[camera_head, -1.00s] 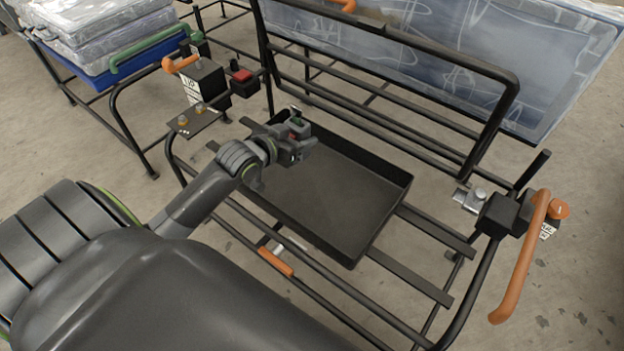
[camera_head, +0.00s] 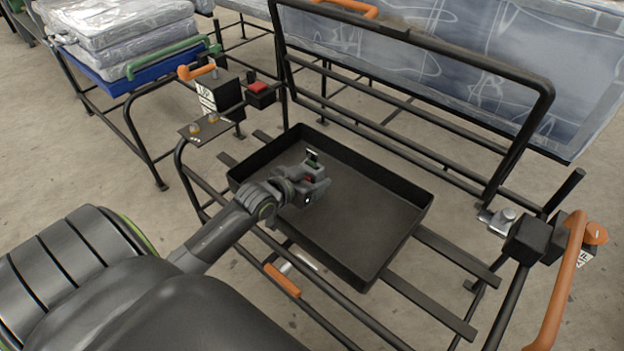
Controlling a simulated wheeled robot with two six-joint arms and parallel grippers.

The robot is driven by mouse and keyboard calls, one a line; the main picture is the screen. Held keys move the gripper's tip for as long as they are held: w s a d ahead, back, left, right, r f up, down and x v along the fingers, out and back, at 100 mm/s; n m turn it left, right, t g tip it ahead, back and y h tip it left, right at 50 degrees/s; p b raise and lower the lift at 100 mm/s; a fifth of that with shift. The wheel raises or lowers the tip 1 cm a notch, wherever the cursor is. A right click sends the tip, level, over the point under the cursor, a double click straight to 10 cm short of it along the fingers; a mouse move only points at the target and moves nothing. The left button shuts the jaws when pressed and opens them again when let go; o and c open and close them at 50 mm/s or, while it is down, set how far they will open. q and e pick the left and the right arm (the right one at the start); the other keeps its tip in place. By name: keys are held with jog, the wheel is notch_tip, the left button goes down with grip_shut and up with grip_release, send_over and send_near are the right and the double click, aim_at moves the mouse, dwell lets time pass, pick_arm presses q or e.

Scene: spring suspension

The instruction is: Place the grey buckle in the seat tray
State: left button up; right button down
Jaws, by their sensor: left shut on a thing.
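The seat tray (camera_head: 405,228) is a black, shallow, open box resting on the bars of the seat frame, in the middle of the view. My left gripper (camera_head: 313,172) is over the left part of the tray, inside its rim as seen from above. It is shut on a small dark piece with a light edge, which looks like the grey buckle (camera_head: 312,156). The gripper hides most of this piece, and I cannot tell its height above the tray floor. The rest of the visible tray floor is empty. My right gripper is not in view.
Black frame bars surround the tray, with a tilted backrest frame (camera_head: 440,52) behind it. An orange-handled lever (camera_head: 283,280) lies in front. An orange armrest handle (camera_head: 562,275) and a silver fitting (camera_head: 497,220) stand right. A black box (camera_head: 217,94) is at the left.

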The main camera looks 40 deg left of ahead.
pick_arm(q)
jog(key=shift+f, duration=0.45)
jog(key=shift+f, duration=0.1)
jog(key=o, duration=1.1)
